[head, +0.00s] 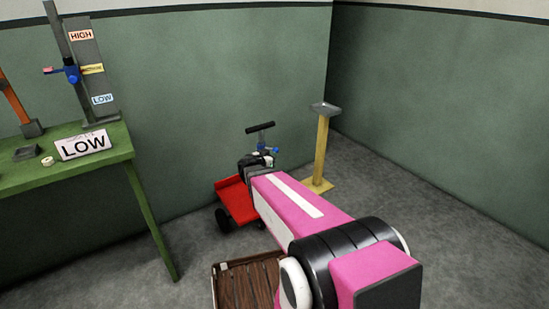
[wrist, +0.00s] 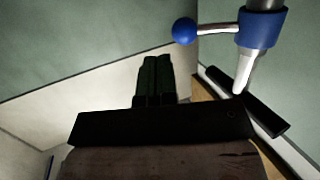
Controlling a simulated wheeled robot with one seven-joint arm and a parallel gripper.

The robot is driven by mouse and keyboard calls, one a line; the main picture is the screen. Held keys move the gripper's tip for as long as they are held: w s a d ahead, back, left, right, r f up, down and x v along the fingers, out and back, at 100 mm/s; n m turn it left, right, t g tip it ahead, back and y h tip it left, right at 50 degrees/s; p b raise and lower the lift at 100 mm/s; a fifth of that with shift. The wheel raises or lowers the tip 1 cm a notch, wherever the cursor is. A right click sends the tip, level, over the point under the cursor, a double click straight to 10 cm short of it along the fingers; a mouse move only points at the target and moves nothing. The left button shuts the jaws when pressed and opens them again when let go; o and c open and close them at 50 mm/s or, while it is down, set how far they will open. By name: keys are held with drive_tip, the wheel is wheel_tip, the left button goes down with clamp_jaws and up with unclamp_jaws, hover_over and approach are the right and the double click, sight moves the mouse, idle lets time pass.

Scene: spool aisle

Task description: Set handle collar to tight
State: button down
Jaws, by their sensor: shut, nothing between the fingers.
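The handle collar is a blue ring on a thin grey pole, with a short lever ending in a blue ball. In the wrist view the collar (wrist: 262,28) is at the top right, and its ball (wrist: 185,31) points left. In the head view the collar (head: 262,148) is small, on the pole of the red cart (head: 238,202), below a black T-handle (head: 260,127). My gripper (wrist: 156,62) is shut and empty, its dark fingers apart from the ball and collar. In the head view it is beside the pole, largely hidden by my pink arm. No tight marking is readable.
A green table (head: 120,150) at left holds a LOW sign (head: 83,145) and an upright HIGH/LOW board (head: 90,60) with its own blue slider. A yellow post (head: 321,150) stands behind the cart at right. A brown slatted crate (head: 230,285) is near my base.

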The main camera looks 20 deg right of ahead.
drive_tip(key=s+a+r, duration=0.2)
drive_tip(key=s+a, duration=0.3)
drive_tip(key=s, duration=0.3)
drive_tip(key=shift+s+a, duration=0.15)
drive_tip(key=shift+s, duration=0.2)
drive_tip(key=shift+f, duration=0.1)
drive_tip(key=s+d+f+n+g+y, duration=0.3)
drive_tip(key=s+f+n+g+y, duration=0.1)
drive_tip(key=s+f+g, duration=0.25)
drive_tip(key=s+a+f+n+g+y, duration=0.2)
drive_tip(key=s+a+n+g+y, duration=0.1)
drive_tip(key=a+n+y, duration=0.3)
drive_tip(key=shift+s+f+y, duration=0.3)
drive_tip(key=shift+s+y, duration=0.25)
drive_tip(key=shift+y, duration=0.65)
